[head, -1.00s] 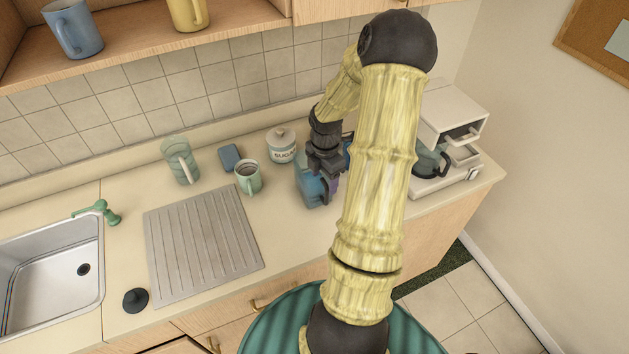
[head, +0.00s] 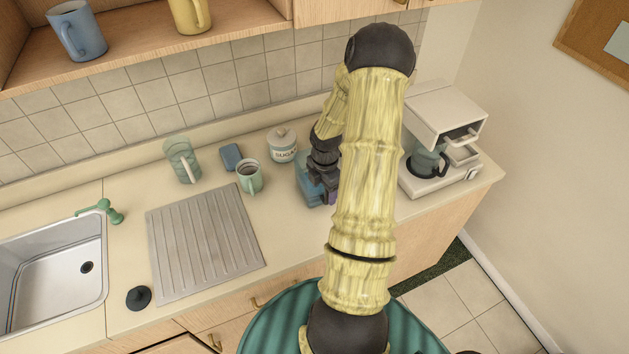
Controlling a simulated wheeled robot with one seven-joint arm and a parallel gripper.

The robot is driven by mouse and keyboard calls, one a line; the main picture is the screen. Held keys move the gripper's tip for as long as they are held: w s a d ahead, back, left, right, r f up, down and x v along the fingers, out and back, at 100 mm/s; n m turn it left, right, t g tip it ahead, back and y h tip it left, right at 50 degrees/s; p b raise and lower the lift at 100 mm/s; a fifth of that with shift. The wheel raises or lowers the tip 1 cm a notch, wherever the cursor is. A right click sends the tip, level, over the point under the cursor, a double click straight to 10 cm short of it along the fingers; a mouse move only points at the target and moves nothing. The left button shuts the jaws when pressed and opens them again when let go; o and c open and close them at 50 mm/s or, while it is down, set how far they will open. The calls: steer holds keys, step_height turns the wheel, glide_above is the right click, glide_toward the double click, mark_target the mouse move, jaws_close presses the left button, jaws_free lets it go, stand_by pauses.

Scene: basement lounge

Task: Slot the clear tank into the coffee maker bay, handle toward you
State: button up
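A bluish see-through container (head: 307,178), which looks like the clear tank, stands on the counter between the sugar jar and the coffee maker (head: 446,112). My gripper (head: 323,184) points down over its right side. My fingers are dark against it and partly behind my arm, so I cannot tell whether they are open or shut on it. The tank's handle is not clear to see. The coffee maker is cream, at the right end of the counter. A glass carafe with a dark handle (head: 428,164) sits on its base.
A clear greenish jug (head: 181,160), a blue box (head: 231,157), a green mug (head: 249,177) and a sugar jar (head: 282,146) stand left of my gripper. A ribbed drainboard (head: 203,240) and a sink (head: 50,265) lie further left. A shelf with mugs hangs above.

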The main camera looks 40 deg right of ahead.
steer(key=c, duration=1.1)
steer(key=shift+w, duration=0.1)
jaws_close()
steer(key=shift+w, duration=0.15)
steer(key=shift+s+d+r, duration=0.25)
steer(key=shift+r, duration=0.05)
steer(key=r, duration=0.4)
steer(key=r+b, duration=0.1)
steer(key=r, duration=0.4)
steer(key=shift+a+r, duration=0.2)
steer(key=shift+r, duration=0.05)
steer(key=shift+w, duration=0.1)
